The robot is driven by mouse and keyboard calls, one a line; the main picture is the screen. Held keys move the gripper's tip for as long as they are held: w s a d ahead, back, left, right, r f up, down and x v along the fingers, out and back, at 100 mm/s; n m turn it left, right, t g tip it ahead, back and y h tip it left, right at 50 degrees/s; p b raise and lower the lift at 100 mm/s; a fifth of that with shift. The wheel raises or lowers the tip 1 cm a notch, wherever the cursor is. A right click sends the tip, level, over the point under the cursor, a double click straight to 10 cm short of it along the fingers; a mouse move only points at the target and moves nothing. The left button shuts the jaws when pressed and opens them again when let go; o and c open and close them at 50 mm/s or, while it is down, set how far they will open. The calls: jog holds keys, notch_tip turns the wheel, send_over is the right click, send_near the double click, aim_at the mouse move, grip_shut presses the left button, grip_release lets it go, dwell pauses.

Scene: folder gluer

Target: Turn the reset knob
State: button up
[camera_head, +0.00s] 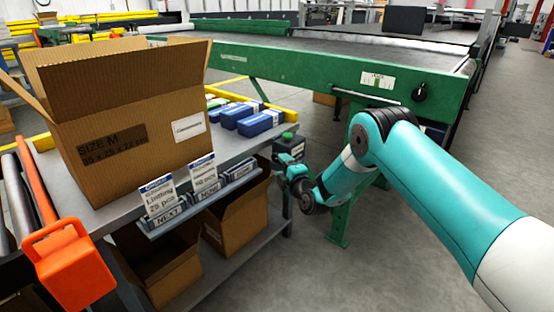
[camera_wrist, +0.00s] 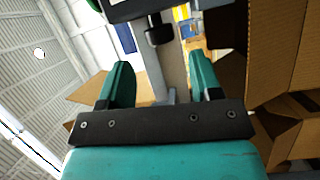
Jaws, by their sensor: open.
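A small grey control box (camera_head: 290,150) with a green top button (camera_head: 288,136) stands at the bench corner in the head view. A dark knob (camera_wrist: 158,32) projects from a dark box (camera_wrist: 140,8) at the top of the wrist view. It lies ahead of my gripper (camera_wrist: 160,68), roughly in line with the gap between the two teal fingers. The fingers are open and no contact with the knob shows. In the head view my gripper (camera_head: 279,163) is close to the control box. No reset lettering is readable.
A green machine (camera_head: 320,68) behind carries another black knob (camera_head: 421,92) beside a label. The bench holds a large carton (camera_head: 130,120), blue boxes (camera_head: 261,123) and card holders (camera_head: 205,188). Open cartons (camera_head: 235,220) sit below. An orange handle (camera_head: 70,265) is at front left.

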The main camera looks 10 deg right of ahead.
aim_at(276, 159)
jog(key=shift+b+x, duration=0.4)
jog(key=shift+x, duration=1.95)
jog(key=shift+d+f, duration=0.1)
